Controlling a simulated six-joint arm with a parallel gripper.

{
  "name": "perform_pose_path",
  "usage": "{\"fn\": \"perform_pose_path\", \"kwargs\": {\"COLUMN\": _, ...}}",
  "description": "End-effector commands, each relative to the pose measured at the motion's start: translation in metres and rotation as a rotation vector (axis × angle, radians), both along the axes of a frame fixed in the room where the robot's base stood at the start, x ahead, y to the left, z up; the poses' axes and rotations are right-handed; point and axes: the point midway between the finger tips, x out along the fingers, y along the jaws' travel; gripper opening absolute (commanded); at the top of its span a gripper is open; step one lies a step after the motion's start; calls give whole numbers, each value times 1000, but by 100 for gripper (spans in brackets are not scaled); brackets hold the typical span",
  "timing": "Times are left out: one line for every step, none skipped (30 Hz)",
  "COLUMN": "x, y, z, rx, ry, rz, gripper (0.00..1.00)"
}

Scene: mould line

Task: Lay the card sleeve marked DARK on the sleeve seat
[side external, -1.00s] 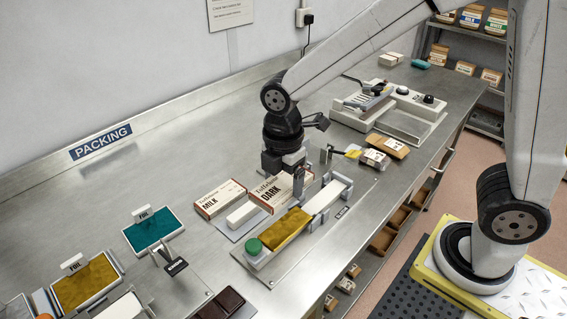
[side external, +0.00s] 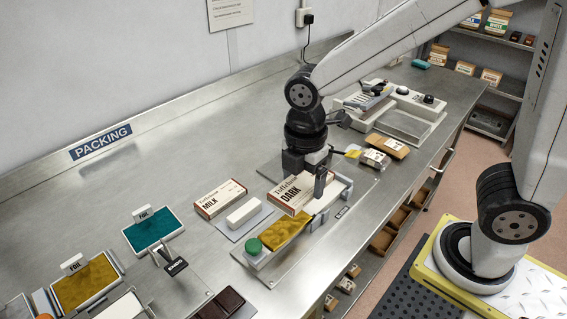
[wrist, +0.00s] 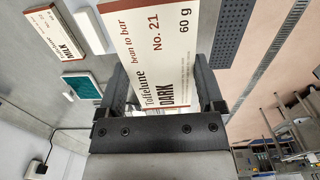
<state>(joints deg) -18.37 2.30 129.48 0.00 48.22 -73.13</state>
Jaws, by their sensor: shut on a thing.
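The card sleeve marked DARK (side external: 290,194) is white with a brown edge. My gripper (side external: 317,182) is shut on it near its right end and holds it above the fixture. In the wrist view the sleeve (wrist: 158,45) lies between the two dark fingers, its print facing the camera. The long fixture has a white bed between grey posts at its right end, which I take as the sleeve seat (side external: 341,190). The sleeve and gripper hide part of this bed. I cannot tell the exact gap between sleeve and bed.
A teal foil stack (side external: 153,229) is farther left. Wrapped packs (side external: 375,159) lie right of the fixture.

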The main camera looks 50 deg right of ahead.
Motion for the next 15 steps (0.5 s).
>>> {"fn": "perform_pose_path", "kwargs": {"x": 0, "y": 0, "z": 0, "rx": 0, "ry": 0, "rz": 0, "gripper": 32}}
{"fn": "perform_pose_path", "kwargs": {"x": 0, "y": 0, "z": 0, "rx": 0, "ry": 0, "rz": 0, "gripper": 32}}
{"fn": "perform_pose_path", "kwargs": {"x": 0, "y": 0, "z": 0, "rx": 0, "ry": 0, "rz": 0, "gripper": 32}}
{"fn": "perform_pose_path", "kwargs": {"x": 0, "y": 0, "z": 0, "rx": 0, "ry": 0, "rz": 0, "gripper": 32}}
{"fn": "perform_pose_path", "kwargs": {"x": 0, "y": 0, "z": 0, "rx": 0, "ry": 0, "rz": 0, "gripper": 32}}
{"fn": "perform_pose_path", "kwargs": {"x": 0, "y": 0, "z": 0, "rx": 0, "ry": 0, "rz": -1, "gripper": 32}}
{"fn": "perform_pose_path", "kwargs": {"x": 1, "y": -1, "z": 0, "rx": 0, "ry": 0, "rz": -1, "gripper": 32}}
{"fn": "perform_pose_path", "kwargs": {"x": 1, "y": -2, "z": -1, "rx": 0, "ry": 0, "rz": -2, "gripper": 32}}
{"fn": "perform_pose_path", "kwargs": {"x": 2, "y": -3, "z": -2, "rx": 0, "ry": 1, "rz": -3, "gripper": 32}}
{"fn": "perform_pose_path", "kwargs": {"x": 2, "y": -5, "z": -2, "rx": 0, "ry": 1, "rz": -3, "gripper": 32}}
{"fn": "perform_pose_path", "kwargs": {"x": 3, "y": -6, "z": -3, "rx": 0, "ry": 1, "rz": -4, "gripper": 32}}
{"fn": "perform_pose_path", "kwargs": {"x": 4, "y": -9, "z": -5, "rx": -1, "ry": 2, "rz": -4, "gripper": 32}}
{"fn": "perform_pose_path", "kwargs": {"x": 5, "y": -11, "z": -6, "rx": -1, "ry": 3, "rz": -6, "gripper": 32}}
{"fn": "perform_pose_path", "kwargs": {"x": 6, "y": -15, "z": -8, "rx": -1, "ry": 3, "rz": -8, "gripper": 32}}
{"fn": "perform_pose_path", "kwargs": {"x": 8, "y": -19, "z": -10, "rx": -1, "ry": 3, "rz": -8, "gripper": 32}}
